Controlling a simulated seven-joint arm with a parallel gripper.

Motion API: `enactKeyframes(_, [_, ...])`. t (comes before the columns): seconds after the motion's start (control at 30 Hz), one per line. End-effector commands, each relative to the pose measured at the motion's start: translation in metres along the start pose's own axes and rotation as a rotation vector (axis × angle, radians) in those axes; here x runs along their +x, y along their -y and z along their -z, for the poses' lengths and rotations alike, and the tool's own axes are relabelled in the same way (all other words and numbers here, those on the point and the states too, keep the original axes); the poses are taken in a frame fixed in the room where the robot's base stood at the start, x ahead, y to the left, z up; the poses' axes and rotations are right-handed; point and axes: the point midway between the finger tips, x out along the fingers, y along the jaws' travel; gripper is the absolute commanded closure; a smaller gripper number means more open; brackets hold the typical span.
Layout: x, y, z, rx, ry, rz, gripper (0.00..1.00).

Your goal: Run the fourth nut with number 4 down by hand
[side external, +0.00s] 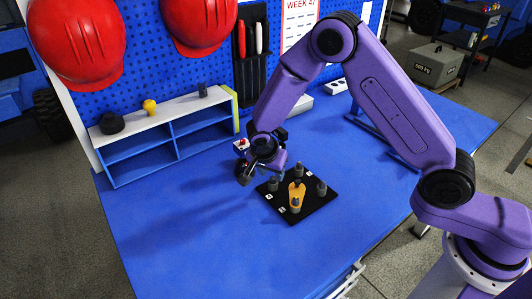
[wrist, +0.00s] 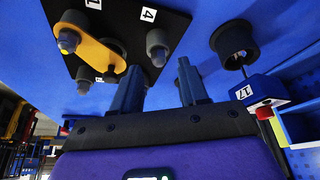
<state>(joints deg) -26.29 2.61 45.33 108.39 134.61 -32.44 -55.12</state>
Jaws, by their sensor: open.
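A black square plate (side external: 318,202) lies on the blue bench with several grey posts and a yellow-orange arm (side external: 297,190) on it. In the wrist view the plate (wrist: 108,12) carries a label 4 (wrist: 147,15) beside a grey post with a paler end, apparently the fourth nut (wrist: 158,57). My gripper (wrist: 159,66) is open, its two fingertips apart with nothing clasped. The fourth nut appears between and just beyond the tips; contact cannot be told. In the side view my gripper (side external: 255,174) is at the plate's back left, its fingers small and partly hidden.
A dark round cup-like piece (wrist: 235,45) and a block labelled 17 (wrist: 262,90) with a red part sit right of my fingers in the wrist view. A blue-and-white shelf (side external: 165,125) stands behind at left. The bench front (side external: 220,260) is clear.

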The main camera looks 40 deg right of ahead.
Motion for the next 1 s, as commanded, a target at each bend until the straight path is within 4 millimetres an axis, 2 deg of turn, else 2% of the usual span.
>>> enactKeyframes(0.6, [-0.126,0.001,0.0,-0.001,0.0,0.004,0.56])
enactKeyframes(0.8, [-0.15,0.0,0.0,-0.001,0.0,0.002,0.56])
enactKeyframes(1.0, [-0.158,-0.001,-0.001,-0.001,0.001,-0.001,0.56])
